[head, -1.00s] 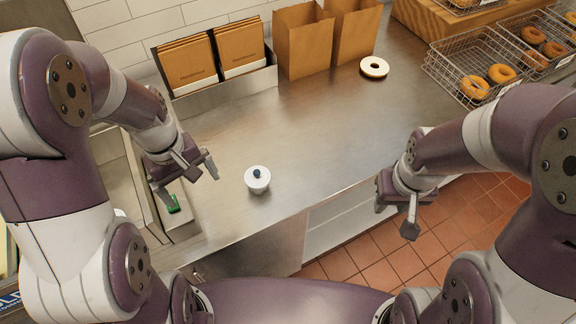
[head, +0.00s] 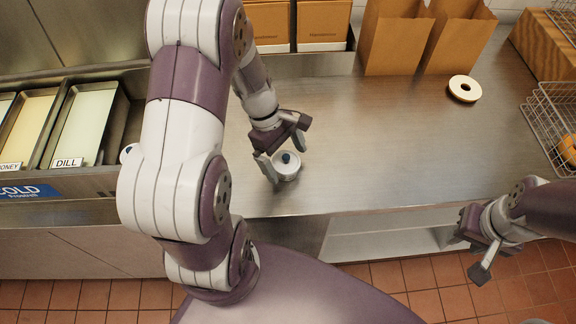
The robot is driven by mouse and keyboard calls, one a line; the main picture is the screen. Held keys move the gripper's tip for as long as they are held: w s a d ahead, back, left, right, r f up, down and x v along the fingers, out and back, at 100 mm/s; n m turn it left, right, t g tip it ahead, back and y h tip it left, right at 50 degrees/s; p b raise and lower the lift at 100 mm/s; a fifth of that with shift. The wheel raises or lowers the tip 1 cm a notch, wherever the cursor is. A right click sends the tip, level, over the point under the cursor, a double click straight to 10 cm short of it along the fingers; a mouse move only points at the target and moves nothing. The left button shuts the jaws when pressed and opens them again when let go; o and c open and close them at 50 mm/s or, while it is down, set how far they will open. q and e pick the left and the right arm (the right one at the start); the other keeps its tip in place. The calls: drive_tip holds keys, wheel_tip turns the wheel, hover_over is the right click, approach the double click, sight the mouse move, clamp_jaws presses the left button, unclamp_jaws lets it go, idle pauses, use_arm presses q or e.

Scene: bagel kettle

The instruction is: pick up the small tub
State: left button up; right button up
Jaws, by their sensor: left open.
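The small tub (head: 288,168) is white and round with a dark blue knob on top. It stands upright on the steel counter, near its front edge. My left gripper (head: 284,157) is open at the tub, with one finger to the tub's left and the other at its upper right. I cannot tell whether either finger touches it. My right gripper (head: 469,250) is at the right, apart from the tub and in front of the counter's edge. I cannot tell how far its fingers are apart.
Brown paper bags (head: 394,36) stand at the back. A wire basket (head: 552,125) is at the right edge. Labelled bins (head: 85,125) are at the left. The counter right of the tub is clear.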

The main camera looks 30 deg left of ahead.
sight(293, 167)
use_arm(q)
drive_tip(key=shift+x, duration=0.85)
drive_tip(key=shift+s, duration=0.1)
drive_tip(key=c, duration=1.1)
wheel_tip(293, 167, up, 4)
drive_tip(key=shift+s+d+r, duration=0.1)
drive_tip(key=shift+d+r, duration=0.1)
drive_tip(key=s+d+r, duration=0.5)
drive_tip(key=d+r, duration=0.1)
drive_tip(key=d, duration=0.3)
drive_tip(key=shift+s+d+r, duration=0.25)
drive_tip(key=shift+d, duration=0.1)
